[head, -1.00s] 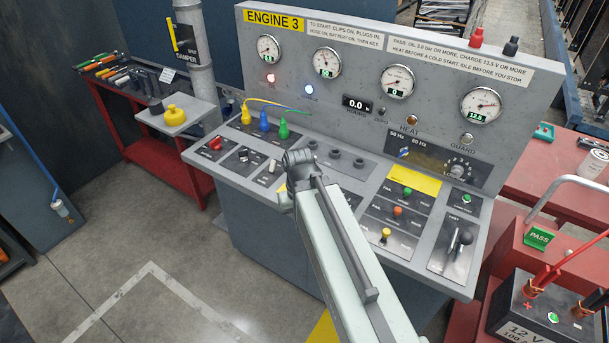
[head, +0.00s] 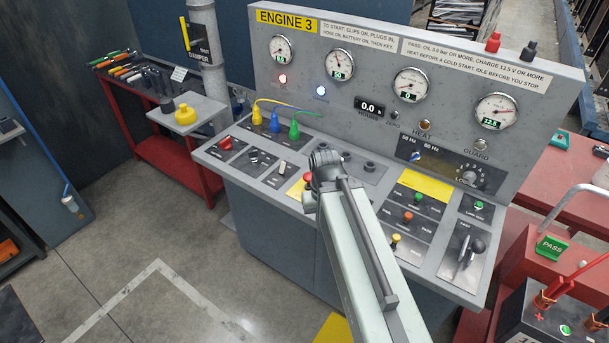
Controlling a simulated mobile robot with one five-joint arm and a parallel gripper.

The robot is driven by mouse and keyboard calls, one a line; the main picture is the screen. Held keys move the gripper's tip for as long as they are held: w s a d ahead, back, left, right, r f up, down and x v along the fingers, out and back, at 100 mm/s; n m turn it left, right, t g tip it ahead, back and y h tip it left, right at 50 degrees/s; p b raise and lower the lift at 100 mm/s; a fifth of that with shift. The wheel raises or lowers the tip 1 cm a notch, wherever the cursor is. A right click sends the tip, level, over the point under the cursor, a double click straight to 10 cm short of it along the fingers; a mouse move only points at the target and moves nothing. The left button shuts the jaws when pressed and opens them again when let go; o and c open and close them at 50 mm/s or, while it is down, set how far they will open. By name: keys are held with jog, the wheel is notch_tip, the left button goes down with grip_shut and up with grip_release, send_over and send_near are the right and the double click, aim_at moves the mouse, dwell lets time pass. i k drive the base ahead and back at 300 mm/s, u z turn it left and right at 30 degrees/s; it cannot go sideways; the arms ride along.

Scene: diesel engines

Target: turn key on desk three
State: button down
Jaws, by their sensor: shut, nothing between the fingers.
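Desk three is a grey console (head: 345,222) under a panel with the yellow ENGINE 3 sign (head: 280,19). On its left are a red knob (head: 226,142), a black switch (head: 253,158) and a small pale upright handle (head: 283,167). I cannot tell for sure which of these is the key. A red button (head: 308,178) on a yellow plate stands just left of my wrist. My gripper (head: 310,202) is at the arm's end, over the desk's front middle, shut and empty. Its fingertips are mostly hidden, so I cannot tell whether they touch anything.
Yellow, blue and green plugs (head: 275,122) with cables stand behind the left controls. Coloured knobs (head: 407,217) and a black-handled lever (head: 470,250) are on the right. A red bench with a battery (head: 550,310) stands at the right. Floor is clear at the front left.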

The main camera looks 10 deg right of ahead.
aim_at(253, 155)
jog(key=u, duration=0.05)
jog(key=k, duration=0.3)
jog(key=u, duration=0.35)
jog(key=i, duration=1.25)
jog(key=z, duration=0.1)
